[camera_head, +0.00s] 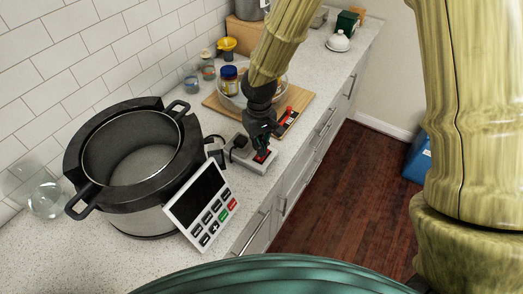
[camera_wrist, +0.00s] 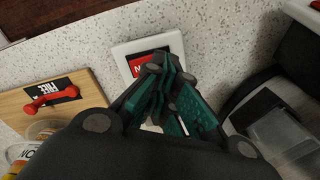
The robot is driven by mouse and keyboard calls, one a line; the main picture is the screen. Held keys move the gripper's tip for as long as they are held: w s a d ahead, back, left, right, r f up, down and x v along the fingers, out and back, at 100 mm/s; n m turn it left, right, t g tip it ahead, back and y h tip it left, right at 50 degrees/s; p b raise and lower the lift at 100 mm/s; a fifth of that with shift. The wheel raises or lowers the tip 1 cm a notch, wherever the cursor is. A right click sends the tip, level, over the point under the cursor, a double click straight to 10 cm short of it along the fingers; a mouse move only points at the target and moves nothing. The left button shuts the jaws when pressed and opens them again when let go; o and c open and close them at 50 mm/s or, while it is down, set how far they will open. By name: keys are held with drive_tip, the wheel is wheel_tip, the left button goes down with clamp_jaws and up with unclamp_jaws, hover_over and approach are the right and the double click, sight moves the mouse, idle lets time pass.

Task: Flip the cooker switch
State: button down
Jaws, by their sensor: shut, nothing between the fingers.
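The cooker switch (camera_head: 248,161) is a white plate with a red rocker on the countertop, right of the cooker. In the wrist view the cooker switch (camera_wrist: 135,52) shows its white frame and part of the red rocker with white lettering. My gripper (camera_head: 262,150) is shut and empty, pointing down over the switch. In the wrist view my gripper (camera_wrist: 167,62) has its fingertips over the rocker's right part and hides some of it. I cannot tell whether the fingertips touch the rocker or which way it is tipped.
The large cooker (camera_head: 147,213) with a tilted keypad panel (camera_head: 202,203) stands left of the switch. A black plug (camera_head: 238,144) sits at the switch's left end. Behind are a wooden board (camera_head: 296,100) with a red-handled item, jars and a bowl. The counter's front edge is close.

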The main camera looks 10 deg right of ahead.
sight(259, 158)
drive_tip(key=shift+r+p, duration=1.4)
drive_tip(key=shift+r, duration=0.55)
